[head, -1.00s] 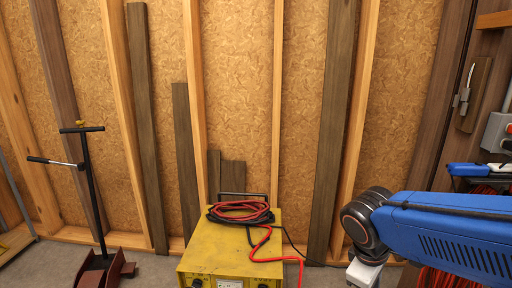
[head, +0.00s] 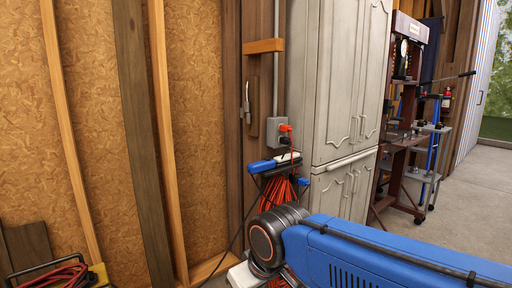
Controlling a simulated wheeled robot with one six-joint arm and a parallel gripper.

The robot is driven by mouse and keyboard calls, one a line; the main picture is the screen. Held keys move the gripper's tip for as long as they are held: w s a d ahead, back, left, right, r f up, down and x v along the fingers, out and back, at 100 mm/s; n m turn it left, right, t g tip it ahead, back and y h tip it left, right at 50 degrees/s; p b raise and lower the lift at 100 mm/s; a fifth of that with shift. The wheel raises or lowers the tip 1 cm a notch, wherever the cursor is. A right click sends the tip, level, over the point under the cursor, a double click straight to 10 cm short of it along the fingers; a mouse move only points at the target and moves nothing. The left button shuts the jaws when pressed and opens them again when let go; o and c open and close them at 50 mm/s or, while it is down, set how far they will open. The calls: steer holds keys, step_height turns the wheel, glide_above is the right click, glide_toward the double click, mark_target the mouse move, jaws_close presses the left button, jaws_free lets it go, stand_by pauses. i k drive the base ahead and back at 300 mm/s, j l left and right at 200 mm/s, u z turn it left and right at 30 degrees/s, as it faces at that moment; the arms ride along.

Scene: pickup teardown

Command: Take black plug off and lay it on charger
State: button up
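A grey outlet box (head: 272,131) is mounted on the wall strip left of the cabinet. An orange plug (head: 286,128) and a black plug (head: 284,141) sit in its right side, the black one below the orange. A dark cord runs down from this area. The yellow charger (head: 99,273) shows only at the bottom left corner, with red and black cables (head: 62,278) on its top and most of it cut off. My blue arm crosses the bottom right, its dark joint below the outlet. My gripper is not in view.
Orange cord coils (head: 277,194) hang below the outlet, beside a blue-and-black holder (head: 272,163). A grey cabinet (head: 338,90) stands just right of the outlet. A red press frame (head: 405,150) and cart stand farther right, with open floor (head: 478,185) beyond.

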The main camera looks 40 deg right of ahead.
mark_target(284, 140)
steer(key=l+z, duration=0.1)
steer(key=z, duration=0.4)
steer(key=l+z, duration=0.15)
steer(key=z, duration=0.35)
